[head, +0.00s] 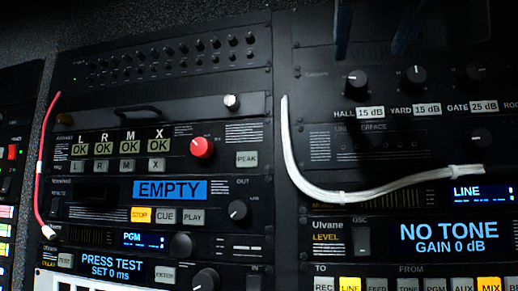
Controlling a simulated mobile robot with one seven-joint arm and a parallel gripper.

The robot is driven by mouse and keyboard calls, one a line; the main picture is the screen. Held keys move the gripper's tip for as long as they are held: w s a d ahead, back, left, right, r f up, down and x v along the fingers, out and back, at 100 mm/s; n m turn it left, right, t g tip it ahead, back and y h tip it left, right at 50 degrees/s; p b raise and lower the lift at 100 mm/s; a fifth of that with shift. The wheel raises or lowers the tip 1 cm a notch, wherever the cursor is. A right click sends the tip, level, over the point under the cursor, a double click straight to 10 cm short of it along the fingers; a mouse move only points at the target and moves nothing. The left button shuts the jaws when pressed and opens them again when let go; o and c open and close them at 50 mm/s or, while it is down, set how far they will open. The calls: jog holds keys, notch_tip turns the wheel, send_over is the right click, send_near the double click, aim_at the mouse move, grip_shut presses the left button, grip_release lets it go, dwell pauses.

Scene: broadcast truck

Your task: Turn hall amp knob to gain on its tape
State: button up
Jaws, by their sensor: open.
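The hall amp knob (357,84) is a black round knob on the right rack, above a printed HALL label. Its white tape (370,113) beside that label reads 15 dB. A light pointer mark shows on the knob, but its exact setting is too small to read. My gripper (375,42) shows only as two dark finger shapes at the top edge, spread apart. They are above the knob row in the picture, with nothing seen between them. The rest of the gripper is out of frame.
The yard knob (413,77) with a 15 dB tape and the gate knob (475,73) with a 25 dB tape are to the right. A white cable (330,194) curves below the row. A display (448,237) reads NO TONE, GAIN 0 dB.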

aim_at(358, 80)
jog(key=p+x, duration=0.4)
jog(key=x, duration=0.3)
jog(key=shift+w+d+r, duration=0.1)
jog(key=shift+w, duration=0.25)
jog(key=shift+w+d, duration=0.1)
jog(key=shift+w, duration=0.3)
grip_shut()
